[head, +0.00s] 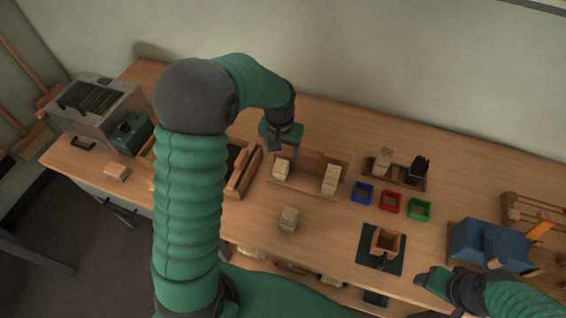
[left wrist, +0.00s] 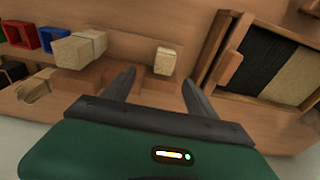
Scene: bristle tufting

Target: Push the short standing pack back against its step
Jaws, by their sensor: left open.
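The short pale pack (head: 281,169) stands at the left end of a wooden stepped holder (head: 306,183). It also shows in the left wrist view (left wrist: 165,61), beyond the gap between my fingertips. A taller pale pack (head: 331,179) stands at the holder's right end; it looks large in the wrist view (left wrist: 79,49). My left gripper (head: 283,149) is open and empty, just behind and above the short pack. I cannot tell whether the short pack touches its step. My right gripper (head: 440,281) is at the lower right, its jaws unclear.
Another pale pack (head: 289,218) stands on the table in front of the holder. Blue (head: 362,193), red (head: 391,201) and green (head: 419,209) boxes lie to the right. A rack with a pale and a black pack (head: 416,170) stands behind them. A wooden tray (head: 246,171) is to the left.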

